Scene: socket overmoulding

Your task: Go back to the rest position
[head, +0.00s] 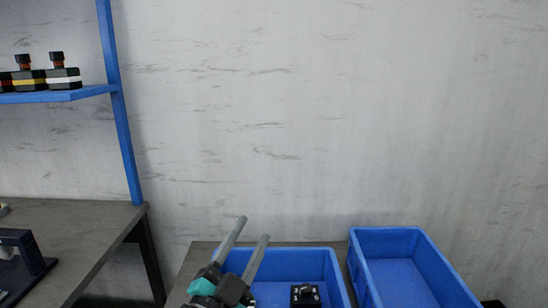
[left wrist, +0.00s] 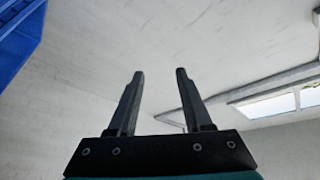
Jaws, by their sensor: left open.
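My left gripper (head: 254,229) shows at the bottom of the head view, left of centre, with its two grey fingers pointing up. The fingers stand apart with nothing between them. In the left wrist view the same gripper (left wrist: 160,73) is open and empty against the pale wall and ceiling. In the head view the gripper overlaps the left side of a blue bin (head: 322,262). A small black part (head: 305,295) lies in that bin, apart from the fingers. My right gripper is not in either view.
A second, empty blue bin (head: 398,282) stands to the right. A blue shelf (head: 60,97) at the upper left holds several black parts with coloured bands. A dark grey table (head: 90,235) with a black device (head: 18,250) is at the lower left. The space before the wall is clear.

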